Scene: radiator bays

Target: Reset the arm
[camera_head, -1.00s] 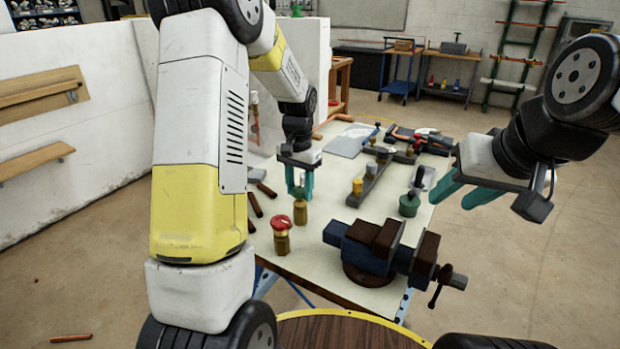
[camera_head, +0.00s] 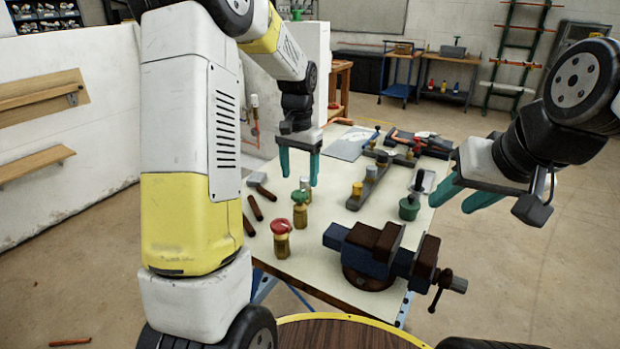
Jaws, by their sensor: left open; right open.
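My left gripper (camera_head: 299,176) is open, with its teal fingers pointing down above the workbench (camera_head: 330,250). Nothing is between its fingers. A brass valve with a green cap (camera_head: 300,212) stands upright below it, near the valve with a red cap (camera_head: 281,238). My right gripper (camera_head: 455,199) is open and empty at the right, with its teal fingers pointing left, near the bench's right edge.
A blue and brown vise (camera_head: 380,250) sits at the bench's front right. A dark rail with brass fittings (camera_head: 368,186) and a green-based item (camera_head: 408,207) lie behind it. Hand tools (camera_head: 256,207) lie at the left. Two wooden wall shelves (camera_head: 35,162) are far left.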

